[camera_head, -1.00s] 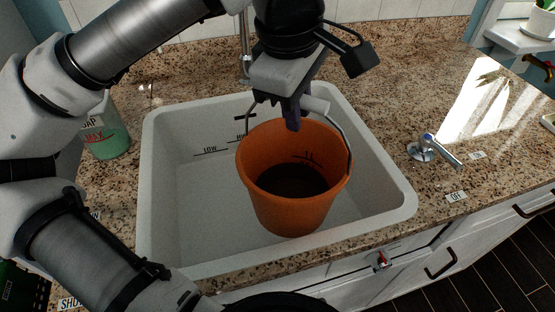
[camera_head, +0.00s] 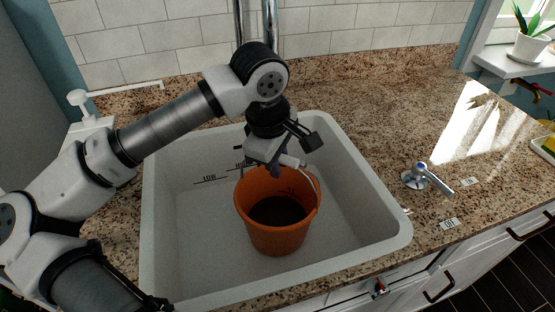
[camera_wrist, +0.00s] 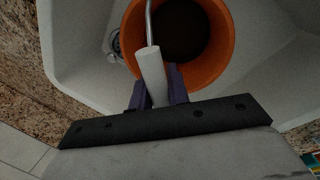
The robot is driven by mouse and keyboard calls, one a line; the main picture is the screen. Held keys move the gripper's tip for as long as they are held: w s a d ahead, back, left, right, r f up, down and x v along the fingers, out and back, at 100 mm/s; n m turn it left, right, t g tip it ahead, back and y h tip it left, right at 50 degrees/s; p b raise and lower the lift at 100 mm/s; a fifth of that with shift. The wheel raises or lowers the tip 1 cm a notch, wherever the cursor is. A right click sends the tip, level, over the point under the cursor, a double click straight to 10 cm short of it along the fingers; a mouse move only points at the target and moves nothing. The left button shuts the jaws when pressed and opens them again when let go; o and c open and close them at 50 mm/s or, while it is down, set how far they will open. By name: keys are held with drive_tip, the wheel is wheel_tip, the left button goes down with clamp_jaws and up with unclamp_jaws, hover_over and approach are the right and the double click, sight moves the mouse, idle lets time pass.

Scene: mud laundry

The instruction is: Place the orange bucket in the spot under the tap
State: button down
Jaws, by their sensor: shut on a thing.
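The orange bucket (camera_head: 277,232) is inside the white sink (camera_head: 172,215), with a dark inside and its wire handle raised. My gripper (camera_head: 280,165) is above the bucket's rear rim. In the wrist view my gripper (camera_wrist: 157,88) is shut on the white grip of the bucket's handle (camera_wrist: 150,70), and the bucket (camera_wrist: 222,45) shows beyond it. The tap's chrome pipes (camera_head: 270,25) rise behind my arm at the back of the sink; the spout's end is not in view. I cannot tell whether the bucket touches the sink floor.
A drain (camera_wrist: 115,42) shows near the sink wall in the wrist view. A chrome lever (camera_head: 425,177) stands on the granite counter (camera_head: 365,125) right of the sink. A potted plant (camera_head: 533,45) is at far right. The sink's right part is free.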

drive_tip(key=shift+f, duration=0.55)
drive_tip(key=shift+f, duration=0.2)
drive_tip(key=c, duration=1.3)
unclamp_jaws()
drive_tip(key=shift+c, duration=0.2)
wheel_tip(320, 180, up, 8)
drive_tip(key=s, duration=0.1)
drive_tip(key=shift+a+f+b, duration=0.15)
drive_tip(key=shift+a+b, duration=0.3)
